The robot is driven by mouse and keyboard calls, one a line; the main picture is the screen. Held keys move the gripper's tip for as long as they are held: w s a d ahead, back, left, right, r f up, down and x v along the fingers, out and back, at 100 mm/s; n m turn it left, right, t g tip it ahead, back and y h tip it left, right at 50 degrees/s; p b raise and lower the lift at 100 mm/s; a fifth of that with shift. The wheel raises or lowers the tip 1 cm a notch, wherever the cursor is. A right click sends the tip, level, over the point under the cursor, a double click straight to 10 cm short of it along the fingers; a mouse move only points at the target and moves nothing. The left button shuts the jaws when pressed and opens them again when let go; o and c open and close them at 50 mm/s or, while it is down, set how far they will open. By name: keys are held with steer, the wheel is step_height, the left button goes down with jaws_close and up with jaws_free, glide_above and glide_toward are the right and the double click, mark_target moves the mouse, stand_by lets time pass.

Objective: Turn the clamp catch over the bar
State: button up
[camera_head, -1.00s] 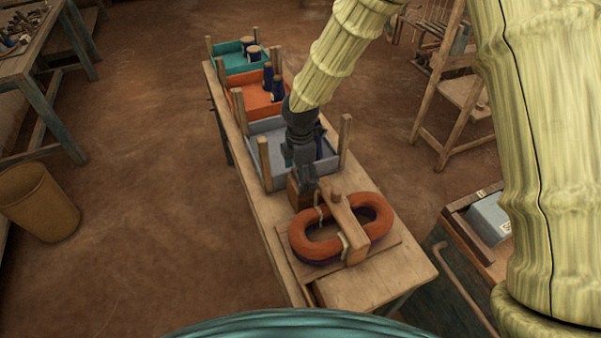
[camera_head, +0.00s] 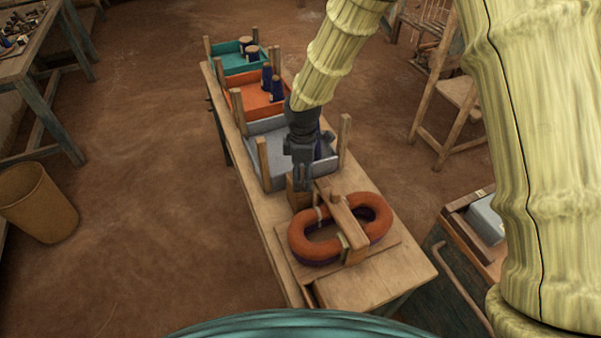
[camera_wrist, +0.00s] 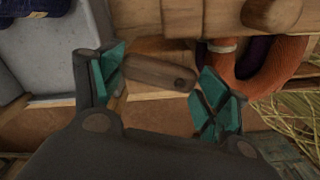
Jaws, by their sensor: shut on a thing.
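The catch (camera_wrist: 158,73) is a short, rounded grey-brown wooden piece with a dark hole near one end, seen in the wrist view. My gripper (camera_wrist: 160,88) is shut on it, with the teal pads at its two ends. In the head view my gripper (camera_head: 302,184) points down at the far end of the clamp and hides most of the catch. The wooden bar (camera_head: 346,222) lies across an orange-red oval bundle (camera_head: 305,240) with a dark underside. The bundle also shows in the wrist view (camera_wrist: 262,78). A wooden block (camera_head: 298,198) stands under my gripper.
Grey (camera_head: 272,178), orange (camera_head: 236,102) and teal (camera_head: 228,62) trays with posts line the bench behind, holding dark spools. The bench top (camera_head: 365,283) is bare at its near end. A basket (camera_head: 38,205) stands left; a drawer unit (camera_head: 465,270) stands right.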

steer(key=m, duration=0.3)
steer(key=shift+s+d+f+m, duration=0.1)
steer(key=shift+d+m, duration=0.3)
steer(key=m, duration=0.3)
steer(key=shift+s+d+m, duration=0.15)
steer(key=shift+d+m, duration=0.15)
steer(key=shift+d, duration=0.05)
steer(key=m, duration=0.4)
steer(key=s+m, duration=0.1)
steer(key=shift+d+m, duration=0.3)
steer(key=shift+m, duration=0.1)
steer(key=o, duration=1)
steer(key=shift+w, duration=0.1)
steer(key=shift+r, duration=0.4)
step_height(320, 180, up, 11)
steer(key=shift+r, duration=0.15)
